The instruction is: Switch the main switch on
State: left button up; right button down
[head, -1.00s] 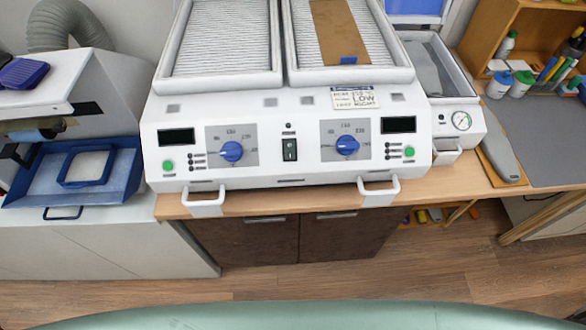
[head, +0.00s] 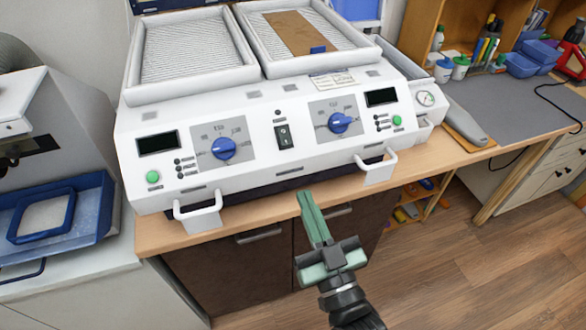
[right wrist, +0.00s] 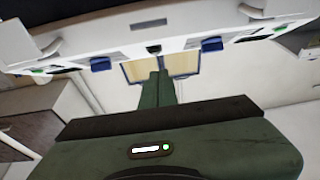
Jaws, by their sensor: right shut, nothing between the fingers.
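The main switch (head: 284,136) is a black rocker in the middle of the white machine's front panel (head: 205,182), between two blue knobs. My right gripper (head: 306,196) is shut and empty. Its green fingers point up toward the panel, in front of and below the switch, apart from it in the head view. In the right wrist view the shut fingers (right wrist: 160,74) point at the machine's front, and a small dark shape that may be the switch (right wrist: 153,49) shows just beyond the tips. Which way the rocker is set is too small to tell. My left gripper is not in view.
The left knob (head: 223,148) and right knob (head: 339,123) flank the switch. White handles (head: 198,218) and (head: 376,168) stick out at the machine's lower front. A blue tray (head: 88,215) stands at the left. The floor (head: 450,260) at right is clear.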

jog(key=r, duration=0.2)
jog(key=s+d+r+t, duration=0.1)
jog(key=shift+m+h, duration=0.3)
notch_tip(320, 180, up, 4)
jog(key=p, duration=0.4)
send_over(292, 153)
jog(key=s, duration=0.5)
jog(key=shift+w+f, duration=0.75)
jog(key=shift+f, duration=0.35)
jog(key=shift+w+f+p, duration=0.35)
jog(key=shift+w+f, duration=0.1)
jog(key=shift+f, duration=0.35)
